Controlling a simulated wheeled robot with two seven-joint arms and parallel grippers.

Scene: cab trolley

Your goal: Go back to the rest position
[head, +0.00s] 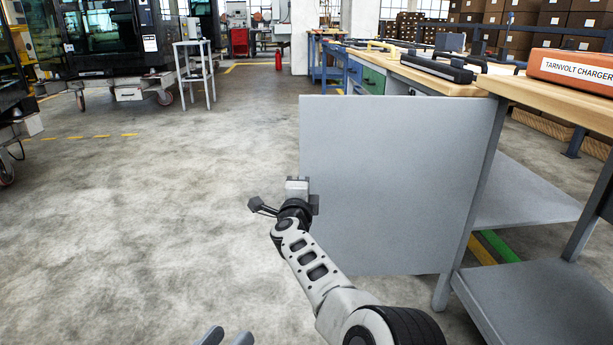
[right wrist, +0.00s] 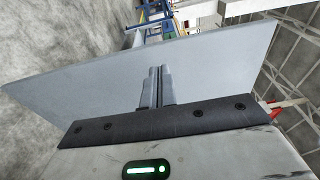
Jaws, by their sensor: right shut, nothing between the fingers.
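My left gripper (head: 225,338) shows only as two grey fingertips at the bottom edge of the head view. They are spread apart with floor between them. My right arm (head: 315,270) reaches forward in front of a large grey panel (head: 395,180) of the workbench. In the right wrist view my right gripper (right wrist: 160,74) has its two fingers together, with nothing between them. The fingers stand in front of the same grey panel (right wrist: 220,65). I cannot tell whether they touch it.
The wooden bench top (head: 440,77) carries an orange charger case (head: 572,70) and a black device (head: 437,67). Grey lower shelves (head: 530,300) stand at the right. A small metal stand (head: 195,75) and a cab (head: 110,40) are farther left. The concrete floor (head: 130,220) is clear at left.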

